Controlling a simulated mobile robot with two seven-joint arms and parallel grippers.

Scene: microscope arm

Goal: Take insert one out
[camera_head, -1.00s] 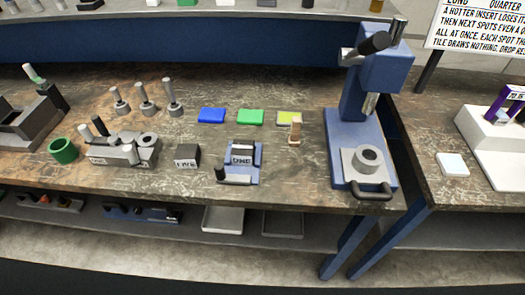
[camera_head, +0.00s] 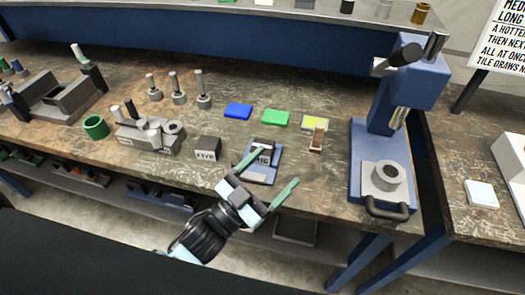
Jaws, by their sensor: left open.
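Insert one (camera_head: 265,155) is a dark block with a white label, partly readable, seated in a small blue holder (camera_head: 273,172) near the table's front edge. My left gripper (camera_head: 279,164) reaches up from below, open and empty. Its left green finger overlaps the insert's left side in the picture, and its right finger lies right of the holder. Whether a finger touches the insert I cannot tell. The gripper hides the holder's front left part. My right gripper is not in view.
A block marked FIVE (camera_head: 207,148) stands just left of the holder. A small wooden piece (camera_head: 317,138) stands to the right, then a blue microscope-like press (camera_head: 380,140). Blue (camera_head: 238,111) and green (camera_head: 275,118) tiles lie behind. A grey rack (camera_head: 150,133) and green ring (camera_head: 95,127) are left.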

